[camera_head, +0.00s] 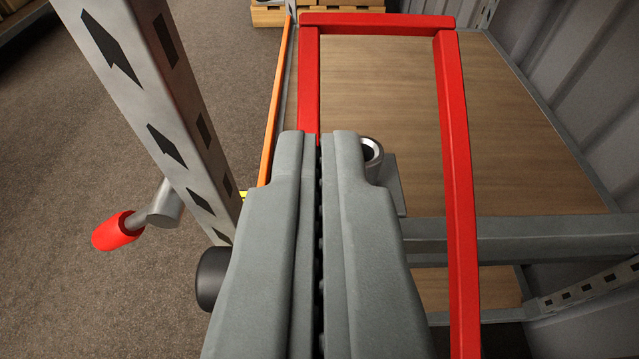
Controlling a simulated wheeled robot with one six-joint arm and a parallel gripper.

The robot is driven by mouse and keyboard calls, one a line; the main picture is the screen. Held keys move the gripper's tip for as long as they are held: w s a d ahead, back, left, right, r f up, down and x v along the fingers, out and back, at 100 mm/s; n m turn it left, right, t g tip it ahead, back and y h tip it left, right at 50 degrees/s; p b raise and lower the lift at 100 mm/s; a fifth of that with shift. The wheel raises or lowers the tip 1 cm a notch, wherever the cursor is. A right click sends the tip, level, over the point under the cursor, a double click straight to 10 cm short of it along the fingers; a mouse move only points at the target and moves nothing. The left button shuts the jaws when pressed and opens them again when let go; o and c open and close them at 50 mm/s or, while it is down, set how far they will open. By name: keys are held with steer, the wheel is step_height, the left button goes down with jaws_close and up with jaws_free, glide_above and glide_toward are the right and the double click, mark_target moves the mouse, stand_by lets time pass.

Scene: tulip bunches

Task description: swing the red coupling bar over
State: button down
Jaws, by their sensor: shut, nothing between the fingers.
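The red coupling bar (457,180) is a U-shaped red frame in the head view. Its crosspiece lies at the top of the picture, and its right leg runs down to the bottom edge. Its left leg goes down behind my gripper (319,140), so its lower part is hidden. My gripper is shut with nothing between its fingers. Its tips overlap the left leg in the picture; I cannot tell whether they touch it.
A grey perforated post (165,110) stands close on the left, with a red-tipped handle (118,230) beside it. A wooden shelf (530,130) with grey rails lies behind the bar. A metal tube end (372,152) sits just right of my fingertips. Carpeted floor at left is open.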

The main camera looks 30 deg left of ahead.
steer(key=shift+w+a+f, duration=0.15)
steer(key=shift+w+f, duration=0.1)
steer(key=shift+f, duration=0.3)
steer(key=shift+w+a+f, duration=0.15)
steer(key=shift+w+f, duration=0.05)
steer(key=shift+f, duration=0.35)
steer(key=shift+w+a+f, duration=0.15)
steer(key=shift+w+f, duration=0.1)
steer(key=shift+f, duration=0.3)
steer(key=shift+w+a+f+g, duration=0.3)
steer(key=shift+f, duration=0.05)
steer(key=shift+w+a+f+g+h, duration=0.15)
steer(key=shift+w+a+f+h, duration=0.15)
steer(key=shift+f, duration=0.3)
steer(key=shift+w+a+f+g+h, duration=0.1)
steer(key=shift+w+f+g+h, duration=0.1)
steer(key=shift+w+f, duration=0.3)
steer(key=shift+s, duration=0.15)
